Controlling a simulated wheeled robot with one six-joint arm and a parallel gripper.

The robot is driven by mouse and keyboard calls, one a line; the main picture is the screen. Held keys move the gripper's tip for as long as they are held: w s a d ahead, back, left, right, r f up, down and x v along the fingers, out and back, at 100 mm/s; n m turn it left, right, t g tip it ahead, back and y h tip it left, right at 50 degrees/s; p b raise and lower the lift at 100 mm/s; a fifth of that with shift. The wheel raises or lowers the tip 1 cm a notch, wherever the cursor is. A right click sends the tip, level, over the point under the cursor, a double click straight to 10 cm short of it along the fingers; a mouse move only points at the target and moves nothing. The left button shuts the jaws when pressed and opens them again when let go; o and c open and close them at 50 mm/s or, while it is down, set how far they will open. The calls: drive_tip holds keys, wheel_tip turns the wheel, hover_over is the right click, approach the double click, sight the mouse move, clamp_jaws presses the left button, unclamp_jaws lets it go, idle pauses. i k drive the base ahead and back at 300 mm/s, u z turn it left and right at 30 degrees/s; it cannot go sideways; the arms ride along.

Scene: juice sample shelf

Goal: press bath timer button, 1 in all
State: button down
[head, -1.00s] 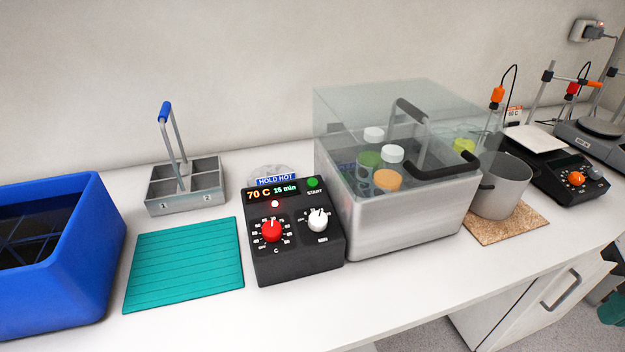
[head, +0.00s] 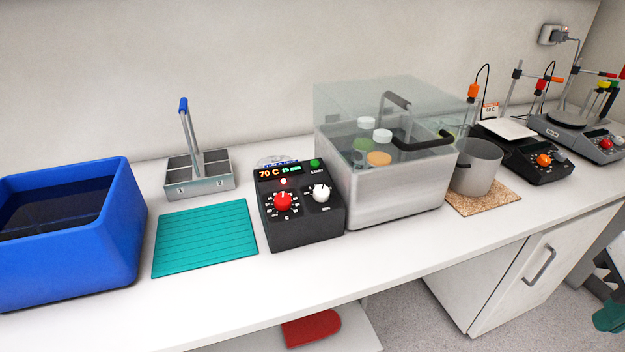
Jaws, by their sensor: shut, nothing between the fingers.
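The bath timer is a black control box (head: 305,228) on the bench. Its display (head: 279,172) reads 70 C and 15 min, under a blue label that read HOLD HOT in the earlier frame. A green START button (head: 315,163) sits at its top right. A small lit light, a red knob (head: 283,201) and a white knob (head: 321,193) are on its face. The steel water bath (head: 400,203) with a clear cover stands just right of it, with several capped bottles inside. My gripper is not in view.
A blue tub (head: 125,235) of dark liquid stands at the left. A teal mat (head: 205,240) and a divided metal carrier (head: 200,187) lie between it and the box. A metal pot (head: 478,168) on a cork mat (head: 495,203) and stirrers stand right. The front bench strip is clear.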

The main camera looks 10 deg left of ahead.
sight(314, 163)
drive_tip(key=k, duration=0.1)
drive_tip(key=z, duration=0.2)
drive_tip(key=i, duration=0.5)
drive_tip(key=u, duration=1.8)
